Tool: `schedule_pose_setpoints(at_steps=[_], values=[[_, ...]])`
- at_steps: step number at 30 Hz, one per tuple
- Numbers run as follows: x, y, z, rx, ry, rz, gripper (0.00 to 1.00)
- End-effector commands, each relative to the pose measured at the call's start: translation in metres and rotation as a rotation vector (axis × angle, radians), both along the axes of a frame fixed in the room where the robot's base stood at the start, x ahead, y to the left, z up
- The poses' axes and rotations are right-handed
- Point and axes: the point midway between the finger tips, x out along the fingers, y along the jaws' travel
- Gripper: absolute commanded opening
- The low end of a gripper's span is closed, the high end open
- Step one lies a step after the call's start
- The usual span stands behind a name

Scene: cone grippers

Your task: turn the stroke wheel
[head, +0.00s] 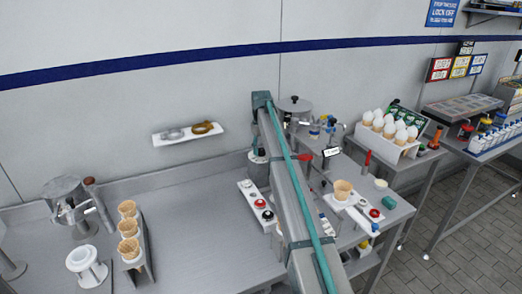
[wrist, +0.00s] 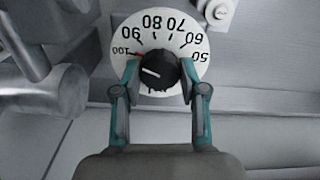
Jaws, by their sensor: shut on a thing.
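The stroke wheel is a black knob (wrist: 158,72) with a white pointer line, in the middle of a white dial (wrist: 158,42) marked with numbers from 50 to 100. The pointer line aims left in the wrist view, toward the 100 side, where a red mark shows. My gripper (wrist: 160,76) is shut on the knob, with one teal finger on each side of it. In the head view my gripper (head: 258,156) is at the back of the bench, and my arm hides much of this spot; the wheel cannot be made out there.
A white panel with red and black buttons (head: 258,204) lies just in front. A grey cylinder vessel (head: 295,106) stands behind my arm. A rack of cones (head: 130,232) is at the left.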

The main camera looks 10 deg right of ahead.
Motion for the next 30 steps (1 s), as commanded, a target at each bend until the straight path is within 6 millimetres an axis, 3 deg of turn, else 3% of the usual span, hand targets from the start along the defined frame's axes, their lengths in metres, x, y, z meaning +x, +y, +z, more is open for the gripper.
schedule_pose_setpoints(at_steps=[9, 25, 26, 30], values=[[0.0001, 0.0, 0.0002, 0.0, 0.0, 0.126, 0.07], [0.0001, 0.0, 0.0003, 0.0, 0.0, 0.151, 0.07], [0.0001, 0.0, 0.0003, 0.0, 0.0, 0.151, 0.46], [0.0001, 0.0, 0.0003, 0.0, 0.0, 0.15, 0.68]])
